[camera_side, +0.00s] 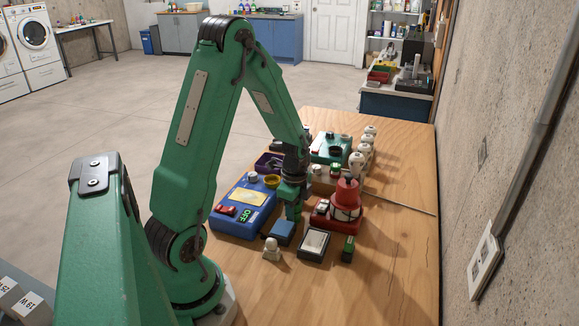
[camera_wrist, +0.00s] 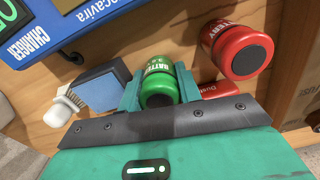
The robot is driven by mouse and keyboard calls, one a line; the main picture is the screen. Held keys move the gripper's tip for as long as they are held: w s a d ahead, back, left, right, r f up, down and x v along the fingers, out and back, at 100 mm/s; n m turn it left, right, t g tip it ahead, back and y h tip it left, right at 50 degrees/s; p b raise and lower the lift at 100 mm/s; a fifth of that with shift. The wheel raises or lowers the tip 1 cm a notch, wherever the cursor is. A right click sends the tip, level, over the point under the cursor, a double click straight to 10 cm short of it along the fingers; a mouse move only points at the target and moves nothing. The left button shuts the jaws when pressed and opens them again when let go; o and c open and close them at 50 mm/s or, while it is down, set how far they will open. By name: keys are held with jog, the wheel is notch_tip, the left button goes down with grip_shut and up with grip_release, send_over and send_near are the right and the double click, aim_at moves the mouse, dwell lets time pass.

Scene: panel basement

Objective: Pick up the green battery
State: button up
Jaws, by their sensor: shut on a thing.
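The green battery (camera_wrist: 160,78), a small green cylinder with a dark end and white lettering, lies between the two fingers of my gripper in the wrist view. My gripper (camera_wrist: 159,92) is shut on it, with one finger on each side. In the side view my gripper (camera_side: 293,211) points down just right of the blue charger (camera_side: 238,208). The battery cannot be made out there, and I cannot tell whether it is clear of the table. The charger also shows at the upper left of the wrist view (camera_wrist: 62,28).
A blue-topped block (camera_wrist: 103,88) and a white piece (camera_wrist: 62,110) lie left. On the wooden table (camera_side: 390,270), a red device (camera_side: 346,196) stands right of my gripper. The table's front right is clear.

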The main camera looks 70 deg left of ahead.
jog(key=shift+r, duration=0.2)
jog(key=shift+r, duration=0.45)
notch_tip(320, 180, up, 3)
jog(key=d+r, duration=0.6)
jog(key=d, duration=0.5)
jog(key=shift+d+r, duration=0.35)
jog(key=n, duration=0.2)
send_over(300, 202)
jog(key=shift+r, duration=0.45)
jog(key=s+a+n, duration=0.2)
jog(key=s+a, duration=0.1)
jog(key=a, duration=1)
jog(key=shift+r+n, duration=0.3)
jog(key=shift+f, duration=0.2)
jog(key=shift+f, duration=2.7)
